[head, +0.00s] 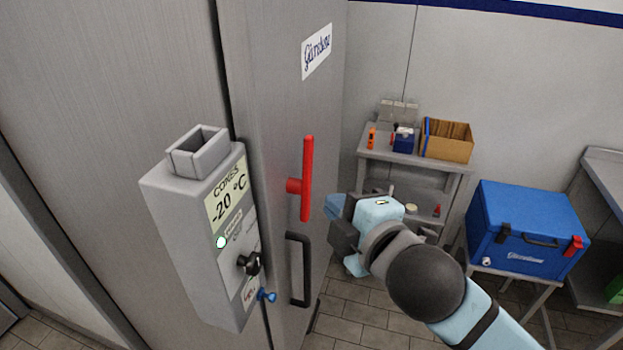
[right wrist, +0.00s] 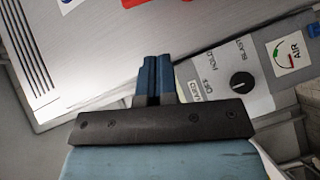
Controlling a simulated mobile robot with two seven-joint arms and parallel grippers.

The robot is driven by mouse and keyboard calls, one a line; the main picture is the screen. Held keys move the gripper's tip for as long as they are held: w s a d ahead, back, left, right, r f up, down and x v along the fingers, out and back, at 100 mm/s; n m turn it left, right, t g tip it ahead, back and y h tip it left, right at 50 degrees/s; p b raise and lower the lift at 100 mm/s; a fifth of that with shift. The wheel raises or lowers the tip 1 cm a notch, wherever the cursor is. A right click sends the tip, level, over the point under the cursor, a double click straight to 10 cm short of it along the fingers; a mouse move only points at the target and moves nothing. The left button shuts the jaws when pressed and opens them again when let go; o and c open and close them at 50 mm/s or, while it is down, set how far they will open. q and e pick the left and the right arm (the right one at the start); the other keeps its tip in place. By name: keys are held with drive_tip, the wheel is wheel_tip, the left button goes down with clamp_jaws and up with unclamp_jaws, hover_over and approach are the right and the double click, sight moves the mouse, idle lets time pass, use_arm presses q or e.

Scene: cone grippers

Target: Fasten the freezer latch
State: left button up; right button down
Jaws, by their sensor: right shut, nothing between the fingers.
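The red latch lever (head: 307,178) is on the grey freezer front (head: 275,90), standing roughly upright above a black bar handle (head: 298,268). I cannot tell whether the latch is engaged. My right gripper (head: 335,205) is to the right of and slightly below the lever in the head view, seemingly apart from it. In the right wrist view its blue fingertips (right wrist: 155,80) are together with nothing between them. My left gripper is in neither view.
A grey control box (head: 190,235) marked -20 °C, with a black knob and blue tap, sticks out left of the latch. A shelf table (head: 370,155) with a cardboard box (head: 447,139) and a blue cooler (head: 525,228) stand at right. The wrist view shows a knob panel (right wrist: 235,85).

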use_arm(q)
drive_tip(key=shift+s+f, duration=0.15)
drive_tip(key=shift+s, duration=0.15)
use_arm(e)
drive_tip(key=shift+s+a+r+n, duration=0.1)
drive_tip(key=shift+s+r+n, duration=0.55)
drive_tip(key=shift+r, duration=0.3)
drive_tip(key=p, duration=0.1)
approach(306, 155)
drive_tip(key=w+a, duration=0.2)
drive_tip(key=a, duration=0.3)
drive_tip(key=w, duration=0.1)
drive_tip(key=w+d+f, duration=0.1)
drive_tip(key=w, duration=0.1)
drive_tip(key=shift+d+p, duration=0.1)
drive_tip(key=shift+p, duration=0.25)
drive_tip(key=shift+w+d+f, duration=0.15)
drive_tip(key=shift+w+f, duration=0.05)
drive_tip(key=shift+w, duration=0.15)
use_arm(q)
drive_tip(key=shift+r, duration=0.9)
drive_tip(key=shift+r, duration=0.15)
use_arm(e)
drive_tip(key=shift+r, duration=0.1)
